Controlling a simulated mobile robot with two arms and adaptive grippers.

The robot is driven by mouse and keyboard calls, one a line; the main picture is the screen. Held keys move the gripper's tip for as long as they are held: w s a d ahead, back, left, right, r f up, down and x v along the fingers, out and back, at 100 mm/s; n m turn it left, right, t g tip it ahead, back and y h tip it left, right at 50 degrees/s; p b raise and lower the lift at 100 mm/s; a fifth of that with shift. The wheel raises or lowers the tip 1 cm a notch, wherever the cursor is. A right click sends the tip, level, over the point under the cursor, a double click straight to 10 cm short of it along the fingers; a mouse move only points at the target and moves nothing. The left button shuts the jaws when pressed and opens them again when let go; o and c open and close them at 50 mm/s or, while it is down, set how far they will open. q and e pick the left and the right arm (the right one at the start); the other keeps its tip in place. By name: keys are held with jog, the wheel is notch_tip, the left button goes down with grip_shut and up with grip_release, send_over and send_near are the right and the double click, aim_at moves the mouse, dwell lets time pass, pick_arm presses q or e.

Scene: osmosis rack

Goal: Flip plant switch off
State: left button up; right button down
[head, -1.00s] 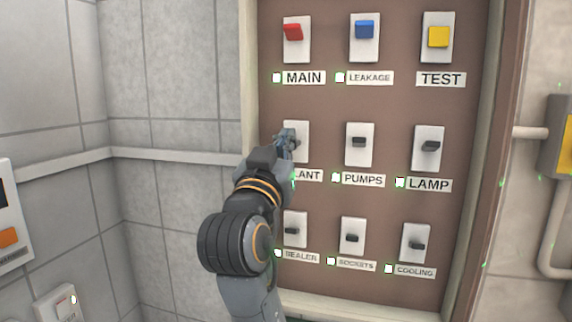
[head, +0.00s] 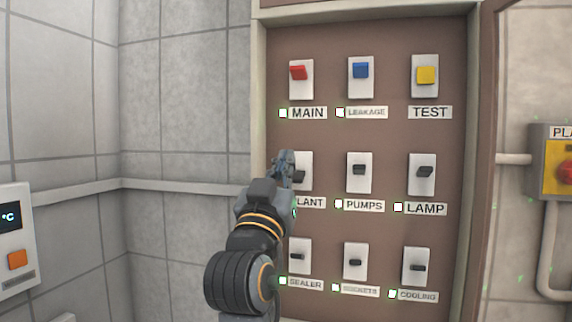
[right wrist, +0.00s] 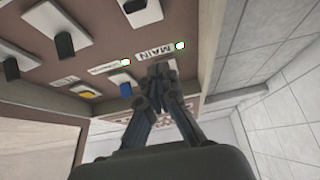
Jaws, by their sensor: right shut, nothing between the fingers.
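The plant switch (head: 300,177) is a dark toggle on a white plate in the left column, middle row of the brown panel. Its label (head: 311,203) is partly covered by my right arm, so its first letter and any lamp beside it are hidden. My right gripper (head: 284,158) is shut and empty, at the upper left edge of that plate in the head view; contact cannot be told. In the right wrist view the closed fingertips (right wrist: 160,72) lie by the MAIN label, and the plant switch (right wrist: 134,6) is at the top edge. My left gripper is out of view.
The pumps switch (head: 359,170) and lamp switch (head: 424,172) are to the right. The red MAIN switch (head: 299,73) is above, and the sealer switch (head: 297,257) below. The panel's raised frame (head: 259,100) runs close at the left. A yellow box (head: 558,170) stands far right.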

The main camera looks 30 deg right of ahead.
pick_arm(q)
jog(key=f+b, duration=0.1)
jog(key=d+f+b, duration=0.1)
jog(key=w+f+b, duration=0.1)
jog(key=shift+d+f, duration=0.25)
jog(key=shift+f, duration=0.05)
pick_arm(e)
notch_tip(320, 180, down, 6)
jog(key=s+a, duration=0.2)
jog(key=shift+s+a, duration=0.3)
jog(key=shift+a, duration=0.05)
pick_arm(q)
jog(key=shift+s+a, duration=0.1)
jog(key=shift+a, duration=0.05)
pick_arm(e)
jog(key=shift+a, duration=0.1)
